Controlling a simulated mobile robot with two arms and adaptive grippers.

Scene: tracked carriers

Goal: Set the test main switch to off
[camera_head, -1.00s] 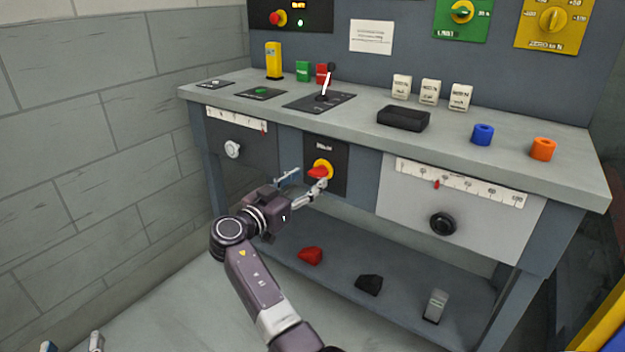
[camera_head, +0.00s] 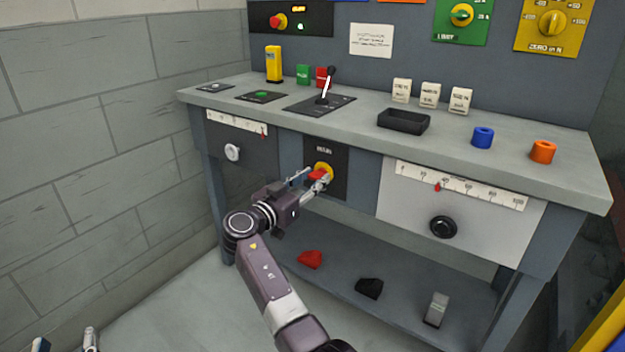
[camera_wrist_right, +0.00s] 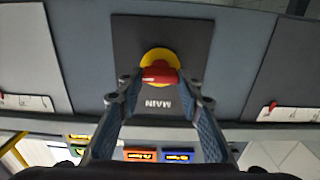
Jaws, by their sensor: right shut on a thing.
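The main switch is a red handle (camera_wrist_right: 160,75) on a yellow round base on a dark plate labelled MAIN (camera_wrist_right: 125,45), seen upside down in the right wrist view. In the head view the red handle (camera_head: 317,175) and yellow base (camera_head: 326,168) sit on the bench's front, below the worktop. My right gripper (camera_wrist_right: 158,77) has its two fingers shut on the red handle, one on each side; it also shows in the head view (camera_head: 312,180). The handle lies about crosswise in the wrist view. My left gripper (camera_head: 66,342) shows only in part at the bottom left corner.
A black knob (camera_head: 443,227) is right of the switch, a white knob (camera_head: 232,152) left. Loose pieces lie on the lower shelf (camera_head: 400,280).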

